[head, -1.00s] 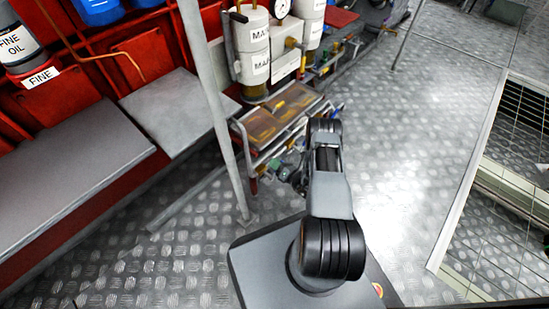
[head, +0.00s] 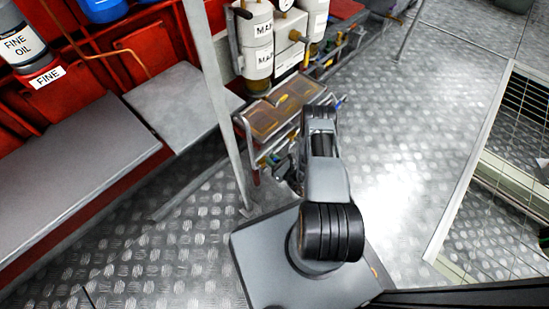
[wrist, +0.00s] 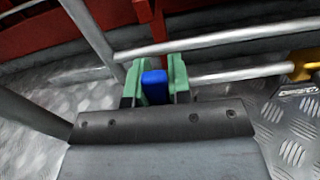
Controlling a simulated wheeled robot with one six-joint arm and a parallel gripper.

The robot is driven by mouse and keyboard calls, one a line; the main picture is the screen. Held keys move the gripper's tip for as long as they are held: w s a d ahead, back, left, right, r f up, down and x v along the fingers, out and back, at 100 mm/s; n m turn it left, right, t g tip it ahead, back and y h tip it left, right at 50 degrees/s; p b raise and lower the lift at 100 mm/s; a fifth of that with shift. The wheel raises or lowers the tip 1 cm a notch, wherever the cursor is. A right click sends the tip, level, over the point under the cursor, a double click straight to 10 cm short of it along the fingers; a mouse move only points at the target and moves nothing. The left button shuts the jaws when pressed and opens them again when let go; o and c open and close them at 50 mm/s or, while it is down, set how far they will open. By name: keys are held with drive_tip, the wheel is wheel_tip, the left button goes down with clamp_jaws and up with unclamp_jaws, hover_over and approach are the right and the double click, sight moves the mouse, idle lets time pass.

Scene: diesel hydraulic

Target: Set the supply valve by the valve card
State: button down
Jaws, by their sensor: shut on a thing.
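In the wrist view my gripper (wrist: 155,76) has two green fingers closed on a small blue handle (wrist: 155,88). The handle stands between the fingers, in front of grey pipes (wrist: 218,40). I cannot tell from its shape whether it belongs to the supply valve. In the head view my gripper is mostly hidden behind my arm, low at the pipe rack (head: 262,140). I cannot make out a valve card in either view.
White tanks (head: 257,45) with partly readable labels stand behind the rack. A grey post (head: 215,90) rises left of it, beside a grey bench (head: 75,170). A yellow fitting (wrist: 304,65) sits on the right in the wrist view. The plate floor (head: 415,130) to the right is open.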

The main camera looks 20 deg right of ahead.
drive_tip(key=shift+a+n, duration=0.2)
drive_tip(key=shift+n, duration=0.2)
drive_tip(key=c, duration=1)
unclamp_jaws()
drive_tip(key=shift+c, duration=0.2)
drive_tip(key=shift+r+p, duration=0.45)
drive_tip(key=shift+r, duration=0.1)
wheel_tip(320, 180, up, 3)
drive_tip(key=shift+r+p, duration=0.1)
drive_tip(key=shift+p, duration=1)
drive_tip(key=s+a+r+p, duration=0.1)
drive_tip(key=s+r+p, duration=0.4)
drive_tip(key=s, duration=0.9)
wheel_tip(320, 180, up, 4)
drive_tip(key=shift+a+f+p, duration=0.15)
drive_tip(key=shift+a+p, duration=0.05)
drive_tip(key=shift+p, duration=0.15)
